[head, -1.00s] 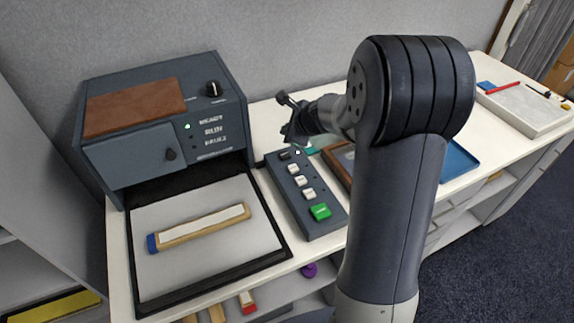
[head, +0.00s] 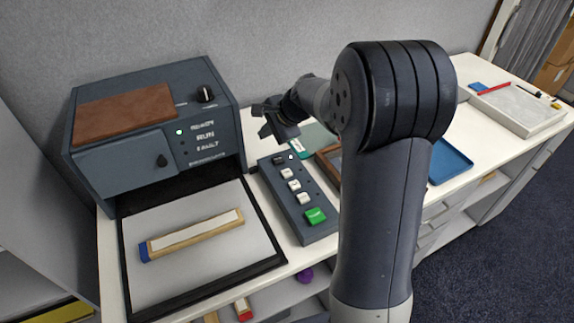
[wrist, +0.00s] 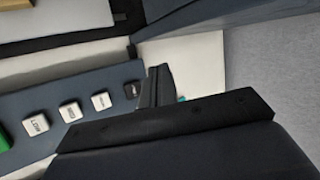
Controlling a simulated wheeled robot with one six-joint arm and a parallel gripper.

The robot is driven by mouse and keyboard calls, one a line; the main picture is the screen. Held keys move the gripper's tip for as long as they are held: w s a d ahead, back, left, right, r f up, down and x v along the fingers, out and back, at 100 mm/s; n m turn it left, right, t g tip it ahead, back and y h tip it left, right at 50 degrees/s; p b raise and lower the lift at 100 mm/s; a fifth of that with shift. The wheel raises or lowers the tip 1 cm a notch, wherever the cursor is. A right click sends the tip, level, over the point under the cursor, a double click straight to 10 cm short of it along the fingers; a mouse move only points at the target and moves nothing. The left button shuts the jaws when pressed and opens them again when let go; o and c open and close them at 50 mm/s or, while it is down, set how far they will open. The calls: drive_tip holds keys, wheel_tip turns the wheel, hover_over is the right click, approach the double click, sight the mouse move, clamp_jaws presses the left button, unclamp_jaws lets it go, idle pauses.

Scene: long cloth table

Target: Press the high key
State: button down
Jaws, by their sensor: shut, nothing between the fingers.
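The control panel (head: 318,231) is a dark box with a row of keys: a green key (head: 315,216), three white keys and a dark key (head: 278,160) at the far end. In the wrist view the white keys carry small labels; the one nearest the green reads like LOW (wrist: 38,123). The white key beside the dark one (wrist: 101,101), likely the high key, also shows in the head view (head: 287,174). My gripper (head: 265,122) is shut and empty, above the panel's far end. In the wrist view its fingertips (wrist: 158,82) appear just beside the dark key (wrist: 131,89).
A dark machine (head: 155,140) with a knob and a lit green light stands left of the panel. A wooden bar with a pale strip (head: 195,234) lies on its tray (head: 215,268). A blue tray (head: 450,165) and a pale slab (head: 520,110) lie to the right.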

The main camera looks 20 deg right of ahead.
drive_tip(key=n+g, duration=0.1)
drive_tip(key=n, duration=0.2)
wheel_tip(320, 180, up, 5)
drive_tip(key=n+g+h+b, duration=0.1)
drive_tip(key=n+g+h, duration=0.4)
drive_tip(key=n, duration=0.8)
hover_over(286, 171)
drive_tip(key=shift+s, duration=0.1)
wheel_tip(286, 171, down, 14)
drive_tip(key=shift+p, duration=0.4)
